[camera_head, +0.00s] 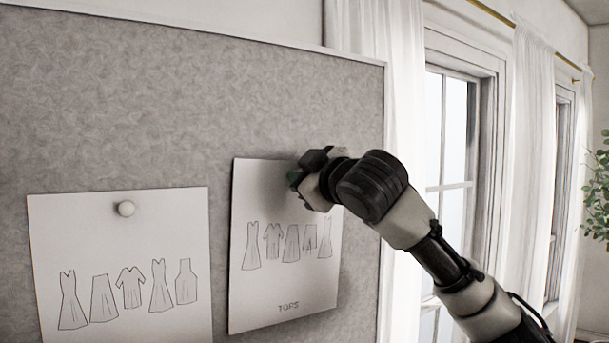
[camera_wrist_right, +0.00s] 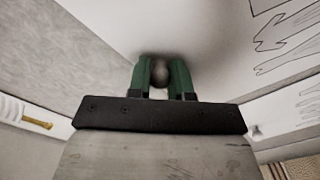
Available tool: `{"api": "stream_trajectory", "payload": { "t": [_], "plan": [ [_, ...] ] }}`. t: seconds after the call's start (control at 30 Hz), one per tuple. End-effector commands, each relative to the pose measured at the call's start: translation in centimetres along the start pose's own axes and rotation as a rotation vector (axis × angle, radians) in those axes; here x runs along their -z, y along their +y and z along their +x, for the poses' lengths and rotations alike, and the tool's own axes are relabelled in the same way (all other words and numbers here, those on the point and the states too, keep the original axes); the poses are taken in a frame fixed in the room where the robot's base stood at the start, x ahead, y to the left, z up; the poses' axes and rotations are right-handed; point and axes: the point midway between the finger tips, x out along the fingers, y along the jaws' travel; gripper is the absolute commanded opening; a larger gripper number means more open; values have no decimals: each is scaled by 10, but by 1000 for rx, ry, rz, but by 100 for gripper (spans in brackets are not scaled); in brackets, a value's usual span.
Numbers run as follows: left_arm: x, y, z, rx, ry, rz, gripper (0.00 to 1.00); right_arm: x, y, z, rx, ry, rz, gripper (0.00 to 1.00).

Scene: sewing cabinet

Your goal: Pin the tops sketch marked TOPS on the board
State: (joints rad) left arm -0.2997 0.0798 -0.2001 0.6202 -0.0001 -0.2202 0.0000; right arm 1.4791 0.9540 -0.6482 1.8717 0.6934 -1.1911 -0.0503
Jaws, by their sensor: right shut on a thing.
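The white tops sketch (camera_head: 285,265), marked TOPS under a row of drawn garments, is upright against the grey pin board (camera_head: 250,90), slightly tilted. A shadow shows along its right and lower edge. My right gripper (camera_head: 303,185) is at the sheet's upper right part and hides that corner in the head view. In the right wrist view its green fingers (camera_wrist_right: 163,78) are shut on a small round pin (camera_wrist_right: 161,73), close against the sheet (camera_wrist_right: 215,30). I cannot tell whether the pin's point is in the board. My left gripper is not in view.
The board's right edge (camera_head: 384,120) is close to my right arm. White curtains (camera_head: 400,110), a window (camera_head: 450,130) and a plant (camera_head: 598,195) are to the right.

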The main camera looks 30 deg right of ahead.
Motion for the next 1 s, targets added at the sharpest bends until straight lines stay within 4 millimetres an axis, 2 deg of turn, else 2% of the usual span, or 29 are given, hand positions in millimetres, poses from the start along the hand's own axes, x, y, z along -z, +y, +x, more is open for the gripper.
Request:
{"api": "stream_trajectory", "payload": {
  "t": [0.93,0.97,1.0],
  "plan": [
    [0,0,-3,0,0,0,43,0,0,6,0,0,1,3],
    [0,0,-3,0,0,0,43,0,0,6,0,0,1,23],
    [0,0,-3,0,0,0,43,0,0,6,0,0,1,29]
  ]
}}
